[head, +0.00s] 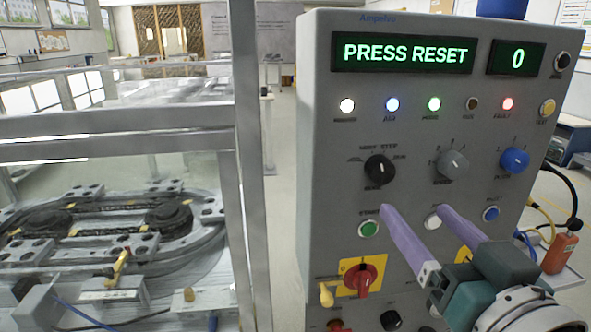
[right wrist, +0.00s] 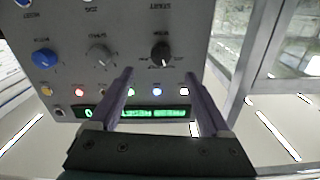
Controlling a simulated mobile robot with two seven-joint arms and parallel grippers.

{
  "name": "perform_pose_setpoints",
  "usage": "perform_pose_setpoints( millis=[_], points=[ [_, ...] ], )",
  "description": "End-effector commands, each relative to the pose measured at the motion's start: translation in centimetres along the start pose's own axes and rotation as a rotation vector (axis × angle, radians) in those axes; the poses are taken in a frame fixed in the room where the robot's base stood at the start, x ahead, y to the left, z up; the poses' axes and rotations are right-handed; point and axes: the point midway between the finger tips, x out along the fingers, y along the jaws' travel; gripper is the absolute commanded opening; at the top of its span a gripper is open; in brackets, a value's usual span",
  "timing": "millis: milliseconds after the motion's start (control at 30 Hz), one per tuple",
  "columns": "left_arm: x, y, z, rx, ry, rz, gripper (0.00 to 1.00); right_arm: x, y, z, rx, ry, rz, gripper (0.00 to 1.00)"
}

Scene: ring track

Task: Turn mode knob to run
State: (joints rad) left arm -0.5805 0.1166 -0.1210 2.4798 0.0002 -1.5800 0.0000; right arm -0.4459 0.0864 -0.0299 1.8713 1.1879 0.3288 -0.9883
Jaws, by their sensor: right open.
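The black mode knob (head: 380,169) is at the left of the knob row on the grey control panel (head: 320,120), with small position labels around it. Its pointer direction is too small to tell surely. It also shows in the right wrist view (right wrist: 161,52), where the panel appears upside down. My right gripper (head: 413,209) is open and empty, with its two purple fingers apart, below and right of the knob in the head view. In the right wrist view the fingers (right wrist: 158,79) point toward the panel and the knob shows between them. My left gripper is not in view.
The display (head: 403,53) reads PRESS RESET and the counter (head: 516,58) reads 0. White, blue, green and red lamps are lit. A grey knob (head: 453,163) and a blue knob (head: 514,160) sit to the right. A green button (head: 368,229) and red switch (head: 364,279) are below.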

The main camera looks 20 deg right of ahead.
Motion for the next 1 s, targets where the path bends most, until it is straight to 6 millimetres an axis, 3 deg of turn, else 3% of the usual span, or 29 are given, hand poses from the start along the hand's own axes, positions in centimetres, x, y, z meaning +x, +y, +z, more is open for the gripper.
perform_pose_setpoints(
  millis=[500, 933, 1000],
  points=[
    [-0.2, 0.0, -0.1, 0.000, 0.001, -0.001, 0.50, 8.3, -0.1, -0.1, 0.000, 0.003, -0.005, 0.81],
    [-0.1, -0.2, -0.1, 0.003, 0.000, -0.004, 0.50, 9.4, -0.1, -0.1, 0.000, 0.001, -0.005, 0.81],
    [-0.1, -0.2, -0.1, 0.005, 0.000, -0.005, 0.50, 9.4, -0.1, -0.1, 0.000, 0.001, -0.005, 0.73]
  ],
)
